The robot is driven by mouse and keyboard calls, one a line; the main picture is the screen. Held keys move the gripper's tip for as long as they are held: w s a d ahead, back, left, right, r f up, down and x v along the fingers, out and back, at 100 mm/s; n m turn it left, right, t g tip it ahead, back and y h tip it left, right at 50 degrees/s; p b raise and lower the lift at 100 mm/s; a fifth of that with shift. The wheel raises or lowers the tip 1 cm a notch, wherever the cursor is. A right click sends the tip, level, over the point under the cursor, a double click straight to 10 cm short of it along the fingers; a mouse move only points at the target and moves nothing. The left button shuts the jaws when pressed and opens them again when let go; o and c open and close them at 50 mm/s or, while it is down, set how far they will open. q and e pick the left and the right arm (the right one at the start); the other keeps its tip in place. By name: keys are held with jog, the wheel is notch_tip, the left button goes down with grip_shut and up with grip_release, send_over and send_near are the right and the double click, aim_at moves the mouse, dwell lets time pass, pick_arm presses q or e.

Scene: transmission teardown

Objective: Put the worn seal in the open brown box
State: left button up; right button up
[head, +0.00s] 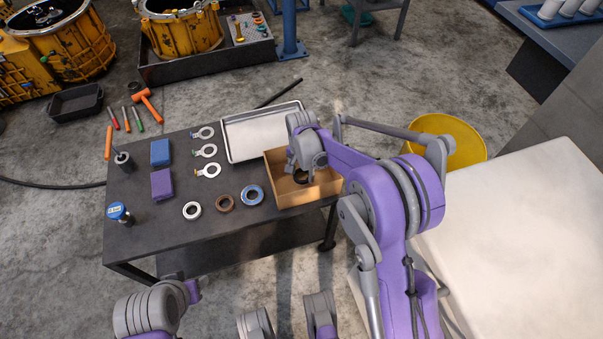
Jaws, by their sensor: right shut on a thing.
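The open brown box (318,193) stands at the right front corner of the dark workbench. My right gripper (302,172) reaches down over the box opening, its wrist hiding part of the box. It is shut on a small dark ring-shaped thing, which I take to be the worn seal (300,178). The seal shows within the box outline; whether it touches the box floor cannot be told. Parts of my left arm show at the bottom left, but its gripper is not in view.
Behind the box is a shallow metal tray (258,133). Tagged rings, blue and purple blocks lie farther left. A yellow bin (462,138) stands on the right.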

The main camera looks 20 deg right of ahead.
jog(key=shift+f, duration=0.25)
jog(key=shift+f, duration=0.1)
jog(key=shift+f, duration=0.15)
jog(key=o, duration=1.3)
notch_tip(320, 180, up, 13)
jog(key=shift+f+p, duration=0.15)
jog(key=shift+p, duration=1.1)
